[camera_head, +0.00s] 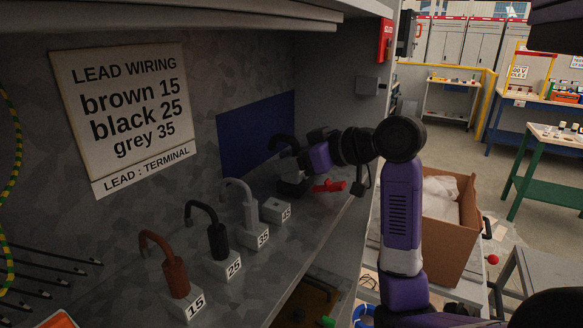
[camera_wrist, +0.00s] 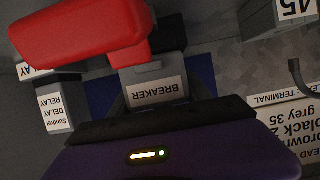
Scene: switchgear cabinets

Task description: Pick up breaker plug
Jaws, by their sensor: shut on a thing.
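My gripper (camera_head: 288,179) is at the far end of the shelf, shut on what appears to be the breaker plug (camera_wrist: 85,32). A large red lever-shaped part shows close to the camera in the wrist view, with dark parts beside it; the red part (camera_head: 328,186) also shows just right of my fingers in the head view. A grey block labelled BREAKER (camera_wrist: 157,90) is directly by my fingers in the wrist view. The fingers and dark parts overlap, so the exact grip, and whether the plug touches the block, cannot be told.
A brown lead (camera_head: 174,274), a black lead (camera_head: 218,240) and a grey lead (camera_head: 250,212) stand on numbered blocks along the shelf. Block 45 (camera_head: 276,209) is bare. A delay relay block (camera_wrist: 54,108) stands beside the breaker block. A cardboard box (camera_head: 467,205) is at the right.

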